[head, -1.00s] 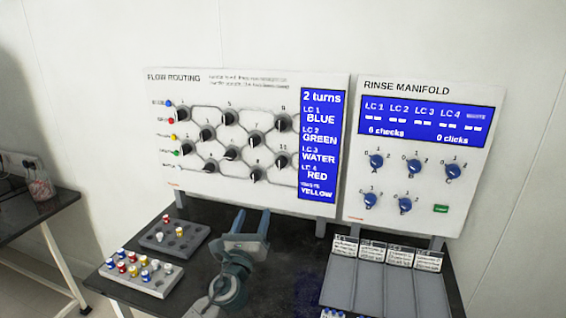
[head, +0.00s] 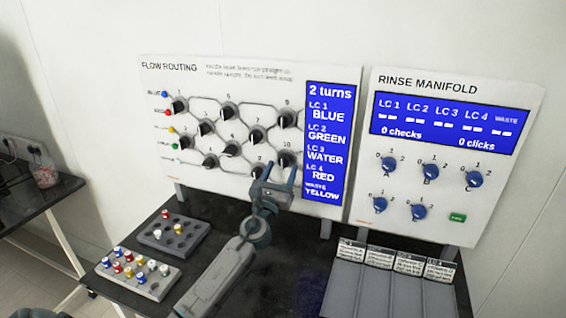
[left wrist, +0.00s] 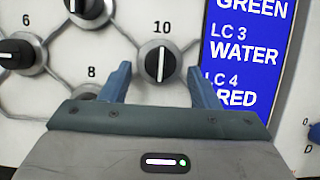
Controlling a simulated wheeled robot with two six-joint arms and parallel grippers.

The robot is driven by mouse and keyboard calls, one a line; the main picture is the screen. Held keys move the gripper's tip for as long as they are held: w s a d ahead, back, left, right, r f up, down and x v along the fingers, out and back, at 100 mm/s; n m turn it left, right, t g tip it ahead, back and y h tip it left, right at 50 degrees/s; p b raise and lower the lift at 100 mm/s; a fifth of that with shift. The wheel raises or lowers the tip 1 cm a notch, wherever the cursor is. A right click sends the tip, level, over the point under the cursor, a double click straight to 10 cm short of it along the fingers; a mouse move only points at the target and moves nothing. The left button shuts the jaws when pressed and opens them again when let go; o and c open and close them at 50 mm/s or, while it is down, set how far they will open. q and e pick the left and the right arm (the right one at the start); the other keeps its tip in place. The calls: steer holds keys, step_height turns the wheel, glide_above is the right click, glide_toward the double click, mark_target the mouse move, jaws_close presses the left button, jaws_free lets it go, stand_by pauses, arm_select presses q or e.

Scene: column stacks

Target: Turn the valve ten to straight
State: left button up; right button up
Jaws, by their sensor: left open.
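Valve ten is a round black knob with a white line on the flow routing panel (head: 210,172). In the left wrist view valve ten (left wrist: 160,63) sits under its printed number, its white line close to upright. It also shows in the head view (head: 289,160), partly behind the fingers. My left gripper (head: 280,170) is open in front of the panel. In the left wrist view its two blue fingers (left wrist: 158,82) stand apart, one on each side below the knob; I see no contact. My right gripper is not in view.
Valve eight (left wrist: 88,92) and valve six (left wrist: 20,54) are to the left. The blue routing display (head: 330,140) is close on the right, then the rinse manifold panel (head: 440,150). Vial racks (head: 140,272) and grey trays (head: 390,290) stand on the black table.

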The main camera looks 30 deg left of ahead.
arm_select(q)
steer(key=shift+w+a+r, duration=0.15)
steer(key=shift+w+r, duration=0.1)
steer(key=shift+w, duration=0.25)
steer(key=shift+w+r, duration=0.2)
steer(key=shift+r, duration=0.05)
steer(key=shift+c, duration=0.3)
steer(key=shift+f, duration=0.1)
steer(key=c, duration=0.9)
steer(key=shift+c, duration=0.2)
